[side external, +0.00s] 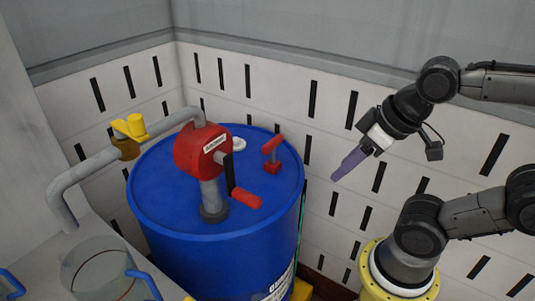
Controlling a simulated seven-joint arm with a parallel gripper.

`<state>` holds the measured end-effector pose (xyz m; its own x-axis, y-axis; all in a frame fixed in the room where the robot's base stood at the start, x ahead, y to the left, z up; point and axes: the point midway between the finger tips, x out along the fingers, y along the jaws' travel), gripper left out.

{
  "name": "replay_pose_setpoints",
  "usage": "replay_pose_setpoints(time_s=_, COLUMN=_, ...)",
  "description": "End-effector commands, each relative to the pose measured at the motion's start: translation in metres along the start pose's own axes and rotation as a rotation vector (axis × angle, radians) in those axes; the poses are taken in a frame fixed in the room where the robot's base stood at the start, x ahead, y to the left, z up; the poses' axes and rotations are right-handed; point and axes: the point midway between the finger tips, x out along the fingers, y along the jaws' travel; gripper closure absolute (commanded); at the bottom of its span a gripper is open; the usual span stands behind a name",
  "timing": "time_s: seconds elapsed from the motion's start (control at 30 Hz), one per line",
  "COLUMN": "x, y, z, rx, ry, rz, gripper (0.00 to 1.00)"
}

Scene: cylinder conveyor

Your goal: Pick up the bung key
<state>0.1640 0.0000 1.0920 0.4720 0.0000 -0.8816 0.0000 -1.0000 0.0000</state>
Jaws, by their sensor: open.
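A small red tool with a short bar on top, which looks like the bung key (272,155), stands upright on the lid of the blue drum (222,245), near the lid's right side. My gripper (337,178) has purple fingers that point down and to the left. It is open and apart from the red tool, in the air to the right of the drum. The fingers overlap in this view, so the gap between them is hidden. I see nothing held in them.
A red hand pump (197,151) with a red-handled crank (246,199) rises from the lid, left of the tool. Its grey pipe (95,163) runs left past a yellow valve handle (130,127). A clear container (98,268) stands at lower left. A white slotted wall (285,105) stands behind.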

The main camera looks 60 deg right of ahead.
Motion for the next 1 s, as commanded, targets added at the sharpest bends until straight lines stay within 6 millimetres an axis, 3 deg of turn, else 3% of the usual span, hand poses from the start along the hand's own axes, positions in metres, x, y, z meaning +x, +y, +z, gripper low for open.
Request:
replay_pose_setpoints(time_s=0.43, x=0.0000, y=0.0000, z=0.0000, rx=0.000, ry=0.000, rz=0.000, gripper=0.50)
replay_pose_setpoints(time_s=0.5, x=0.0000, y=0.0000, z=0.0000, rx=0.000, ry=0.000, rz=0.000, gripper=0.43)
replay_pose_setpoints(time_s=0.77, x=0.0000, y=0.0000, z=0.0000, rx=-0.010, ry=0.000, rz=0.000, gripper=0.43)
replay_pose_setpoints(time_s=0.87, x=-0.0001, y=0.0000, z=0.0013, rx=-0.076, ry=-0.006, rz=0.000, gripper=0.43)
replay_pose_setpoints(time_s=1.0, x=-0.0091, y=0.0000, z=-0.0038, rx=-0.308, ry=-0.010, rz=-0.002, gripper=0.43)
